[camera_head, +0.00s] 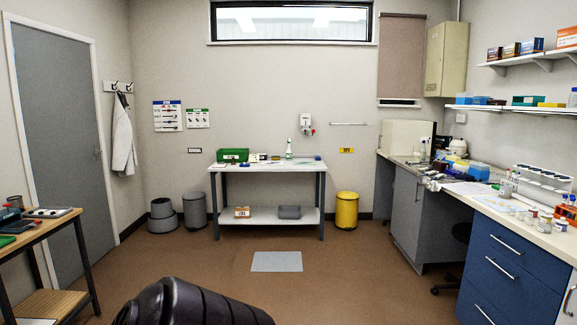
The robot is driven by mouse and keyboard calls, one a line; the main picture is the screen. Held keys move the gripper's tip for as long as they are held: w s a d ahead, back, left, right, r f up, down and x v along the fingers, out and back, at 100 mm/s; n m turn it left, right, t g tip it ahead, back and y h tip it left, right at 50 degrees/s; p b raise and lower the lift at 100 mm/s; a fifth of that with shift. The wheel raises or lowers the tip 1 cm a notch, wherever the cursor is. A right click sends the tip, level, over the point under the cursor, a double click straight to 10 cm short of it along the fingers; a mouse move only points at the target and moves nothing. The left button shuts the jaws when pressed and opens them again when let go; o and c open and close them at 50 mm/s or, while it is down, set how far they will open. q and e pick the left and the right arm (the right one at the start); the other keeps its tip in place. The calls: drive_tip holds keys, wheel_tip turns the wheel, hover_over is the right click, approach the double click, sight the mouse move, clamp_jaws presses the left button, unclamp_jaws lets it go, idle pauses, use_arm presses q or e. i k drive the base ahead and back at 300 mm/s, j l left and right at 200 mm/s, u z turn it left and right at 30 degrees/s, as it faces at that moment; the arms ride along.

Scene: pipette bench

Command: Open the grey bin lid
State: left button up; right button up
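A tall grey bin (195,215) stands on the floor by the back wall, just left of the white-topped table. Its rounded grey lid (194,196) looks shut, but it is small at this distance. Neither of my grippers is in view. A dark ribbed part, seemingly of my own arm, shows at the bottom edge, far in front of the bins.
A white-topped table (268,168) stands right of the bins, with a yellow bin (346,211) beyond it. A grey mat (277,262) lies on the open brown floor. A wooden bench (38,238) is at left, blue drawers (510,265) at right.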

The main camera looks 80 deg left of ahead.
sight(196, 195)
drive_tip(key=u, duration=2.6)
